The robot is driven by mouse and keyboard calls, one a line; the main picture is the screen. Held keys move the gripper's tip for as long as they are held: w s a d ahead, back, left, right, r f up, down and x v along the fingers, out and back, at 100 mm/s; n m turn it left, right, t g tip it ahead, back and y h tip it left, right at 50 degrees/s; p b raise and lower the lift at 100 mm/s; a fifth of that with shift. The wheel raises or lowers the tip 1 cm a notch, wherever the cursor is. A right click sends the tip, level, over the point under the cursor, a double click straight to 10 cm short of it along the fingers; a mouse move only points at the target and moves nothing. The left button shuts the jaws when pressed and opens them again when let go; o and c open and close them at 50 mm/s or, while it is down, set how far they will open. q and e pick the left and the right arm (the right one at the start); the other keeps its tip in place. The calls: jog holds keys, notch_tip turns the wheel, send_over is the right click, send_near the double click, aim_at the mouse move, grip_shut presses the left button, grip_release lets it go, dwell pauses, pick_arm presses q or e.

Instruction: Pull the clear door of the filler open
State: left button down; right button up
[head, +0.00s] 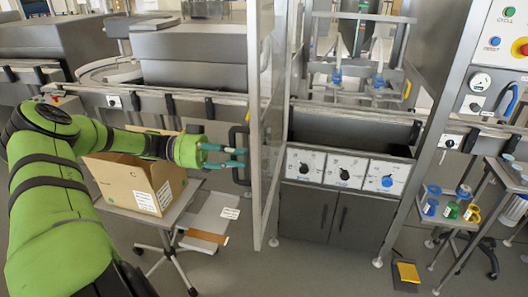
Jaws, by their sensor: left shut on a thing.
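The filler (345,135) stands in the middle, with a dial panel and dark cabinet below. Its clear door (266,120) has a pale metal frame. The door is seen nearly edge-on and stands swung out from the filler's front, so the front opening is exposed. A black bar handle (234,174) is on the door's left side. My left gripper (237,157), with teal fingers, is shut on this handle about halfway up it. The exact finger contact is small and partly hidden. My right gripper is not in view.
An open cardboard box (140,183) sits on a wheeled cart left of the door, below my left arm. A control panel with buttons (500,45) is at the right. A small rack with colored spools (450,208) and a yellow-and-black floor pedal (406,273) stand lower right.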

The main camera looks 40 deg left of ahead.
pick_arm(q)
jog(key=w+a+b+v, duration=0.1)
jog(key=b+v, duration=0.1)
jog(key=v, duration=0.8)
jog(key=shift+a, duration=0.4)
jog(key=c, duration=1.1)
grip_release()
jog(key=shift+o, duration=0.2)
